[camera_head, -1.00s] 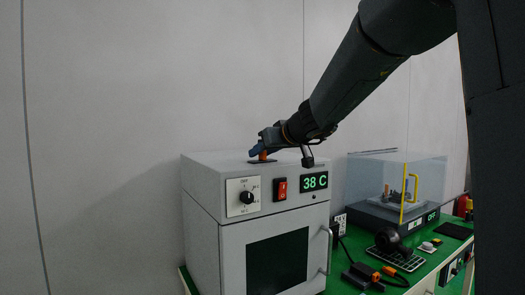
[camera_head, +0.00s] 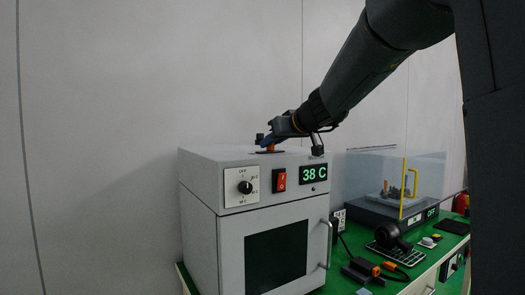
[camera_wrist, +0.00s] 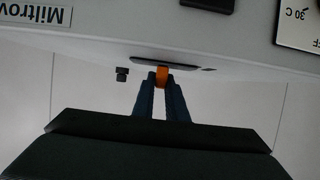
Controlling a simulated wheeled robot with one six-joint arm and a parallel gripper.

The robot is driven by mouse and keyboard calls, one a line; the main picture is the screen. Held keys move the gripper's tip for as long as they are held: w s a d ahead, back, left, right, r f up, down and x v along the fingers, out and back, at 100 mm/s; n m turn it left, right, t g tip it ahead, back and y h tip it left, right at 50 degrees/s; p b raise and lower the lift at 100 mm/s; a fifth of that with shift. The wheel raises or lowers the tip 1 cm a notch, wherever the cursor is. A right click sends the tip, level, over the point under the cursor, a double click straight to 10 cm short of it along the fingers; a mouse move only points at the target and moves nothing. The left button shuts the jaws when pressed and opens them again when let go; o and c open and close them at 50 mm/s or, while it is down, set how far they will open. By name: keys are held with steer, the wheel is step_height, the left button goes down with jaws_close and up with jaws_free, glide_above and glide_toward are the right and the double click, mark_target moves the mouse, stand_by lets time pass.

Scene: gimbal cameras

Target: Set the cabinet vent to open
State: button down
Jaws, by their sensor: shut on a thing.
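The cabinet (camera_head: 210,165) is a light grey box with a dark window in its front door. On its top is a dark plate (camera_head: 276,152) with an orange vent lever (camera_head: 271,148). My gripper (camera_head: 272,142) reaches down to the lever from the upper right. In the wrist view my blue fingers (camera_wrist: 161,88) are shut on the orange lever (camera_wrist: 162,76), just off the dark plate (camera_wrist: 165,63). Any marks for the vent's open or closed positions cannot be read.
The cabinet front has a black dial (camera_head: 245,187), a red switch (camera_head: 279,180) and a display (camera_head: 314,173) reading 38 C. A clear-covered device (camera_head: 395,190) with a yellow handle stands to the right on the green bench (camera_head: 425,262). A small dark knob (camera_wrist: 122,74) shows near the lever.

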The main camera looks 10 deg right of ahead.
steer(key=d+b, duration=0.1)
steer(key=w+d+b, duration=0.1)
steer(key=shift+d, duration=0.5)
steer(key=c, duration=1.8)
jaws_free()
steer(key=shift+d, duration=0.15)
steer(key=shift+o, duration=0.2)
steer(key=shift+s, duration=0.1)
steer(key=shift+s+r, duration=0.1)
steer(key=b+v, duration=0.2)
steer(key=v, duration=0.5)
steer(key=shift+s+r, duration=0.1)
steer(key=shift+s, duration=0.1)
